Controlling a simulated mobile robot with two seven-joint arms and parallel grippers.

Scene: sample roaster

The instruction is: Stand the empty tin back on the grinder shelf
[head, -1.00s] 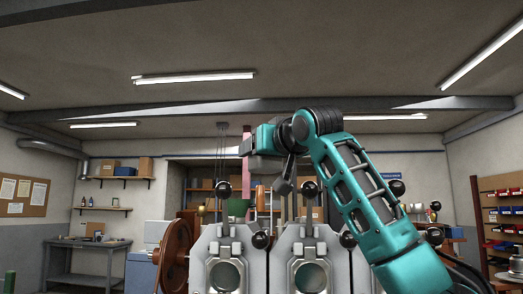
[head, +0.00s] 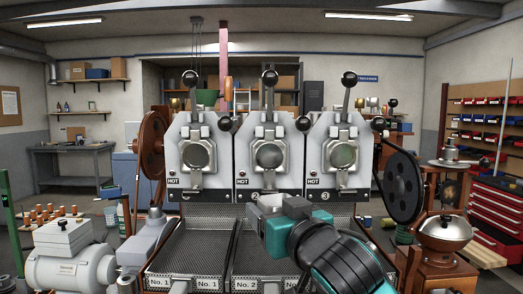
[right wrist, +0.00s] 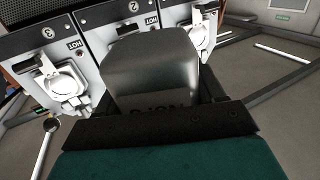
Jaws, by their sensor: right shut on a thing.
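A dark grey metal tin (right wrist: 152,68) with upside-down lettering fills the middle of the right wrist view. My right gripper (right wrist: 156,98) is shut on it, with a dark finger at each side. In the head view my right gripper (head: 284,212) reaches in from the lower right, in front of the middle roaster unit; the light grey piece at its tip is partly covered, and I cannot tell whether it is the tin. The inside of the tin is hidden. I cannot make out the grinder shelf for certain. My left gripper is not in view.
The three-unit roaster (head: 268,170) with "HOT" labels stands ahead, with perforated trays (head: 190,245) below. A grey motor-like machine (head: 70,262) is at the lower left. A silver-domed machine (head: 445,230) and a black wheel (head: 403,187) are at the right.

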